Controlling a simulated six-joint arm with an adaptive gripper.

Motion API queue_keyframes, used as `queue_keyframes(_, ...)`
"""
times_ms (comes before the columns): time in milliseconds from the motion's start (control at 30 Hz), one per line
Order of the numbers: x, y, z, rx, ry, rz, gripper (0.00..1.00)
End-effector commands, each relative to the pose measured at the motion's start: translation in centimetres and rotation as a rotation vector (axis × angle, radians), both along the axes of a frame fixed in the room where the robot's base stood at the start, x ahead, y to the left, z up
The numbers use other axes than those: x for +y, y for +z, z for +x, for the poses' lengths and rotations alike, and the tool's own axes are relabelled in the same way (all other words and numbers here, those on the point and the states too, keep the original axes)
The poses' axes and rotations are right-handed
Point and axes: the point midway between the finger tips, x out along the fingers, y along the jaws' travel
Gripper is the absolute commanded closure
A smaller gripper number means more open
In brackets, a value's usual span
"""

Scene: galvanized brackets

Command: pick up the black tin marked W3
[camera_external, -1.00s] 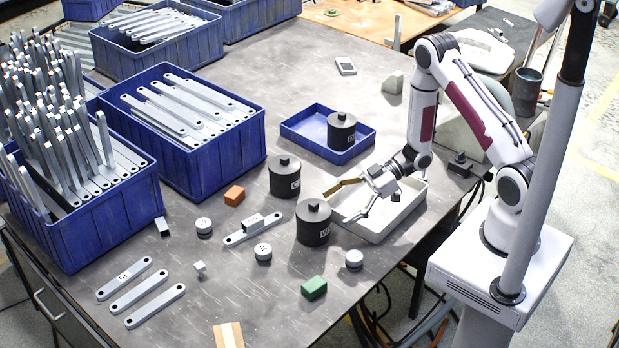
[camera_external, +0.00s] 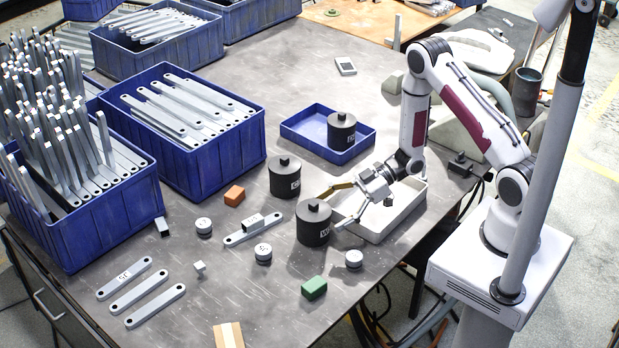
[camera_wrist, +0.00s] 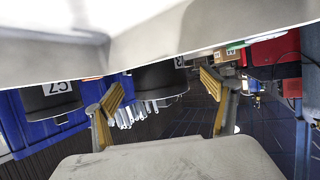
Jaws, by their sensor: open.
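A black tin (camera_external: 313,226) with a knob on its lid stands upright on the table. Its white label seems to begin with W, but I cannot read it fully. My gripper (camera_external: 331,212) is open and empty at this tin's right side, its fingers pointing left; contact cannot be told. In the wrist view, a black tin (camera_wrist: 160,80) shows between the open fingers of my gripper (camera_wrist: 160,92), its label mostly cut off. A second black tin (camera_external: 284,179) stands behind the first. A third (camera_external: 341,133) stands in a blue tray (camera_external: 300,139); a tin marked C7 (camera_wrist: 52,95) shows in the wrist view.
A pale tray (camera_external: 402,222) lies under my gripper. Round silver weights (camera_external: 354,259), a green block (camera_external: 314,288), an orange block (camera_external: 234,195) and a flat bar (camera_external: 240,235) lie nearby. Blue bins (camera_external: 200,165) of metal brackets fill the left side.

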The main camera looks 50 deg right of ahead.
Motion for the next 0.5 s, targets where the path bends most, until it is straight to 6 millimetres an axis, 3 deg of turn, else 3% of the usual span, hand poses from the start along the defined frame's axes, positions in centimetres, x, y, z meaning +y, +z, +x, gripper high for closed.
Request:
queue_keyframes(267, 1.0, -0.4, 0.5, 0.001, 0.002, 0.0, 0.16)
queue_keyframes(500, 3.1, -1.2, 1.7, 0.0, 0.003, 0.0, 0.16)
